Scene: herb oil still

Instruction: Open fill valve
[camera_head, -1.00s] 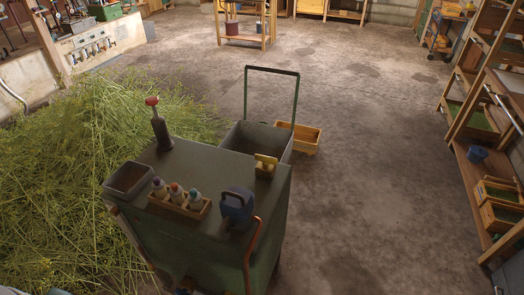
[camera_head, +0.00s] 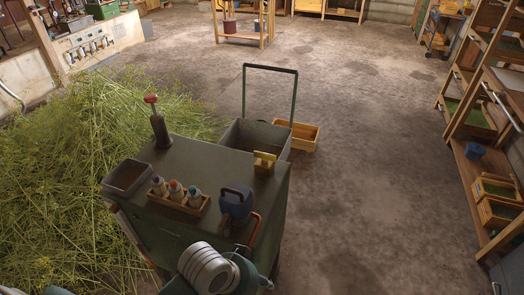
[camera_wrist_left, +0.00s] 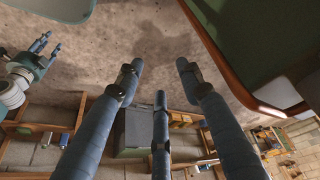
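I cannot pick out the fill valve for sure. A pale panel (camera_head: 92,45) with a row of small fittings stands at the far upper left in the head view, too small to read. My left gripper (camera_wrist_left: 160,75) shows in the left wrist view, its long blue-grey fingers spread, with nothing between them. My right gripper (camera_wrist_left: 43,45) shows at the left of that view, its short fingers apart and empty. In the head view a white and teal arm part of mine covers the front of the cart; no fingertips are clear there.
A green cart (camera_head: 215,165) stands in front, with a red-topped lever (camera_head: 151,100), a bottle rack (camera_head: 180,203), a blue jug (camera_head: 236,202) and a grey bin (camera_head: 255,135). A herb heap (camera_head: 80,170) lies left. Shelves (camera_head: 475,190) line the right. The middle floor is clear.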

